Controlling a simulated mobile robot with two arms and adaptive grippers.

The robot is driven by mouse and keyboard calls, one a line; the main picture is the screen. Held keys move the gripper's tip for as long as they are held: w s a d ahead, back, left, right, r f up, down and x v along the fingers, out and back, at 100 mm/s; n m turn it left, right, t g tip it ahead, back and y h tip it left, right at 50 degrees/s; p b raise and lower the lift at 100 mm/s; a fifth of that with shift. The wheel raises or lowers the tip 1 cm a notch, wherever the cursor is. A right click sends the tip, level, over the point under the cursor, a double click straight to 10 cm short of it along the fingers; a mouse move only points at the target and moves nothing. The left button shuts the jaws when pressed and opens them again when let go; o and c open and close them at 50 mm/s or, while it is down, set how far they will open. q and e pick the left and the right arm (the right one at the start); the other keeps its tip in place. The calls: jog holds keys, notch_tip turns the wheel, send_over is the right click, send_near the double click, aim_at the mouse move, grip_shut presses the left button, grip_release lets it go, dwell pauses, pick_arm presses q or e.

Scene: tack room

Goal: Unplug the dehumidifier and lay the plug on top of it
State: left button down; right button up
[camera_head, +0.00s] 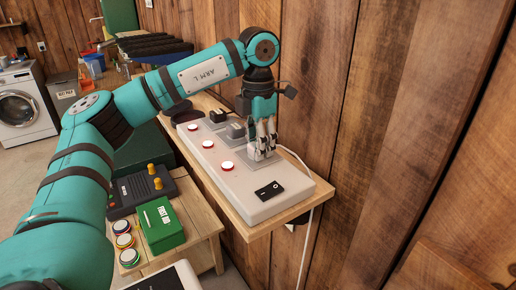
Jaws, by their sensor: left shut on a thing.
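A large white power strip (238,175) lies on a wooden wall shelf, with several sockets, red round buttons and a black rocker switch. My left gripper (264,150) points down at the socket nearest the switch. It is shut on a plug there, mostly hidden by the fingers; I cannot tell whether it is still seated. A black plug (218,115) and a grey plug (236,130) sit in the sockets farther back. I cannot make out the dehumidifier for certain; a pale casing (165,280) is cut off at the bottom edge. My right gripper is out of view.
The plank wall (340,110) stands close to the right of the shelf (258,231). A white cable (309,220) hangs down past the shelf end. Below left, a small wooden table holds a green first aid box (160,224), a dark device (140,192) and striped round tins (124,241).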

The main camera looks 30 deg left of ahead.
pick_arm(q)
jog(key=shift+r+p, duration=2.4)
jog(key=shift+r, duration=0.6)
jog(key=shift+f, duration=0.1)
